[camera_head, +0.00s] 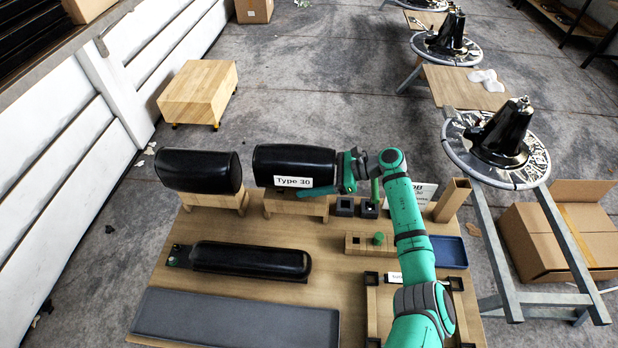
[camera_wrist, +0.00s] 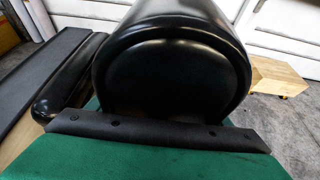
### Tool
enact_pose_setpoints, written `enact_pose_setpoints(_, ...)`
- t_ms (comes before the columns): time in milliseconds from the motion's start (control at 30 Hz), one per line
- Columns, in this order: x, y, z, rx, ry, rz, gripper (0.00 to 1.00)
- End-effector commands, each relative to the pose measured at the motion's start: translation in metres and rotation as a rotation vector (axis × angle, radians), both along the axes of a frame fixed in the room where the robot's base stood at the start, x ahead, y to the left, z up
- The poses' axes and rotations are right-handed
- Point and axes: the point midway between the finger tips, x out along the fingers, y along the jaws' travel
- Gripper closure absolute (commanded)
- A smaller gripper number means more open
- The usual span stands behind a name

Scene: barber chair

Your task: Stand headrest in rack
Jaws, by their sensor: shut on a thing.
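The headrest (camera_head: 295,160) is a black rounded cushion with a white "Type 30" label on its front. It lies lengthwise over a wooden stand (camera_head: 312,207); I cannot tell whether it rests on it or hangs just above. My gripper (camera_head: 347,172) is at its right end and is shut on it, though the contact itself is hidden. In the wrist view the round black end of the headrest (camera_wrist: 165,85) fills the middle, just beyond the gripper's dark bar. Two dark square sockets (camera_head: 344,206) sit below my gripper; I cannot tell if they belong to the rack.
Another black cushion (camera_head: 199,170) lies on a wooden stand at left. A long black pad (camera_head: 250,260) and a grey tray (camera_head: 235,322) lie in front. A wooden block with holes (camera_head: 400,250), a blue tray (camera_head: 449,252) and an upright wooden box (camera_head: 452,199) are at right.

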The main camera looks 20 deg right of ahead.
Motion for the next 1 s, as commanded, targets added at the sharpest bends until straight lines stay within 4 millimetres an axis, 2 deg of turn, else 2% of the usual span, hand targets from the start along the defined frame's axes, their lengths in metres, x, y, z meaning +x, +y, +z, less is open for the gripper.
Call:
enact_pose_setpoints(467,0.000,0.000,-0.006,0.002,-0.003,0.000,0.68)
enact_pose_setpoints(500,0.000,0.000,-0.007,0.002,-0.003,0.000,0.26)
enact_pose_setpoints(600,0.000,0.000,-0.007,0.001,-0.003,0.000,0.06)
enact_pose_setpoints(867,-0.001,0.000,-0.010,-0.001,0.003,0.000,0.06)
enact_pose_setpoints(1000,-0.003,-0.007,-0.007,-0.002,0.001,-0.001,0.06)
